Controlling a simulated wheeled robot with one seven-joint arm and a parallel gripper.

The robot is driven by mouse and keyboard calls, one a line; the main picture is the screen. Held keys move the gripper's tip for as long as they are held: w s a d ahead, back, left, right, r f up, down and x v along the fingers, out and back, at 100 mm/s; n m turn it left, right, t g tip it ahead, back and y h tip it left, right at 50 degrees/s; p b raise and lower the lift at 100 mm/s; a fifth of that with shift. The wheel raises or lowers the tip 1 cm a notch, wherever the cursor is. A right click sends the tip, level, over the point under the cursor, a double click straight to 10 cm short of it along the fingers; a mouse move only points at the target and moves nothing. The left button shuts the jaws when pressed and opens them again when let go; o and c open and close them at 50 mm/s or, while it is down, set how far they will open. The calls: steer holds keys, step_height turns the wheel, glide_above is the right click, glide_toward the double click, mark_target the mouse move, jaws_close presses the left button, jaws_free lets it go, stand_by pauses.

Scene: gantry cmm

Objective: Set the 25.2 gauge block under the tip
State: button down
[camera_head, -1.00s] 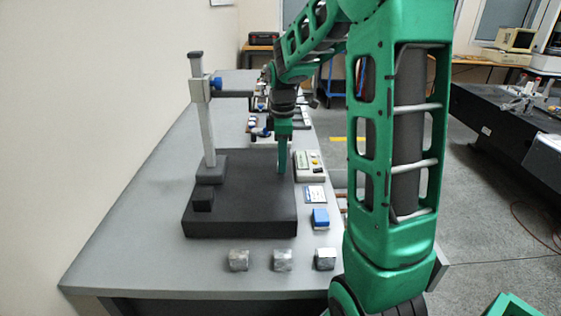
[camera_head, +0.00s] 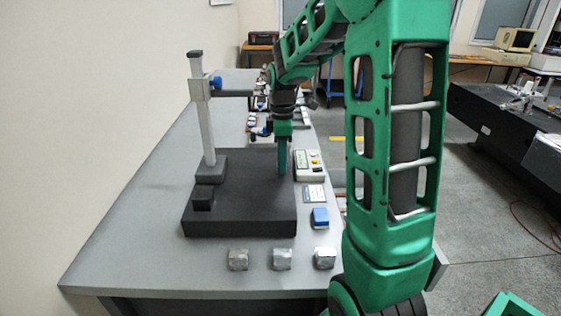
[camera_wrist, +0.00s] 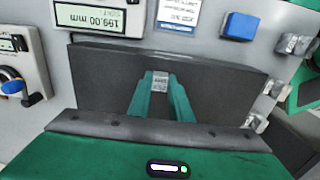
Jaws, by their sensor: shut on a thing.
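My gripper (camera_head: 283,172) points down over the right part of the black plate (camera_head: 235,219). In the wrist view its green fingers (camera_wrist: 160,92) are shut on a small grey gauge block (camera_wrist: 160,81) with a blurred marking on its face. The block is hidden behind the fingers in the head view. A stand column (camera_head: 207,125) rises from the back left of the plate, with a dark arm (camera_head: 235,93) reaching right from its blue-knobbed clamp. The tip is not clearly seen; my arm covers that area.
Three silver blocks (camera_head: 238,260) (camera_head: 282,260) (camera_head: 325,258) sit along the table's front. A blue block (camera_head: 320,218), a label card (camera_head: 314,194) and a readout box (camera_head: 308,165) line the plate's right side. A small black block (camera_head: 203,199) sits on the plate's left. The plate's front is clear.

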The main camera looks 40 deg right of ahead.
steer(key=shift+f, duration=0.3)
stand_by(0.4)
steer(key=c, duration=1.1)
jaws_free()
steer(key=shift+w+r, duration=0.1)
steer(key=shift+r, duration=3.4)
